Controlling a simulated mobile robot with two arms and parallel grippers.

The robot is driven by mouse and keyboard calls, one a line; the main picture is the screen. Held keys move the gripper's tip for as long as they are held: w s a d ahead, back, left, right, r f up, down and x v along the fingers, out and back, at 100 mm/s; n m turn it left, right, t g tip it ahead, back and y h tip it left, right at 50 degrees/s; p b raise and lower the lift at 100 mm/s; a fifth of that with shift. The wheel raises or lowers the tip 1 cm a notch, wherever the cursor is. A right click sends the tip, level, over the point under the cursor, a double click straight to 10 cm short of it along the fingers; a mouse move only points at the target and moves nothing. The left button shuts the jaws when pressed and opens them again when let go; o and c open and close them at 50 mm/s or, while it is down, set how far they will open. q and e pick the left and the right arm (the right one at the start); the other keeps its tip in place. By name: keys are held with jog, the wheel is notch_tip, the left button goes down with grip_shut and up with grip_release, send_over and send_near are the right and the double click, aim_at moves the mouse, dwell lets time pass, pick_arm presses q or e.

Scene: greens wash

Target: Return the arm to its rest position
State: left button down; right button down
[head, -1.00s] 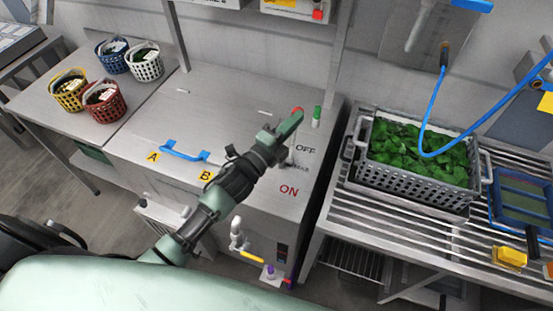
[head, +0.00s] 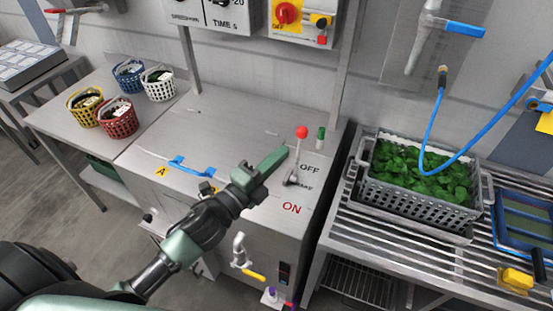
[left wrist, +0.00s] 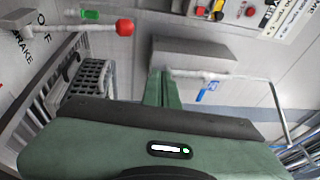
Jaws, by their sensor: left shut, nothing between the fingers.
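My left gripper (head: 272,163) is shut and empty, held above the steel machine top in the head view. Its green closed fingers also show in the left wrist view (left wrist: 161,88). A lever with a red ball knob (head: 301,132) stands just right of and beyond the fingertips, beside the OFF and ON lettering. The red knob also shows at the upper left of the left wrist view (left wrist: 125,27). The fingers appear apart from the lever. My right gripper is not in view.
A grey perforated crate (head: 415,199) of green leaves stands on the slatted rack at right. Several coloured baskets, including a red one (head: 118,121), stand at left. A blue handle (head: 190,168) lies on the machine top. A blue hose (head: 428,130) hangs over the crate.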

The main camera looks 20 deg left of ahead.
pick_arm(q)
jog(key=shift+s+a, duration=0.2)
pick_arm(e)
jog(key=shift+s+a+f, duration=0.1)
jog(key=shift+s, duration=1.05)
pick_arm(q)
jog(key=shift+s, duration=0.1)
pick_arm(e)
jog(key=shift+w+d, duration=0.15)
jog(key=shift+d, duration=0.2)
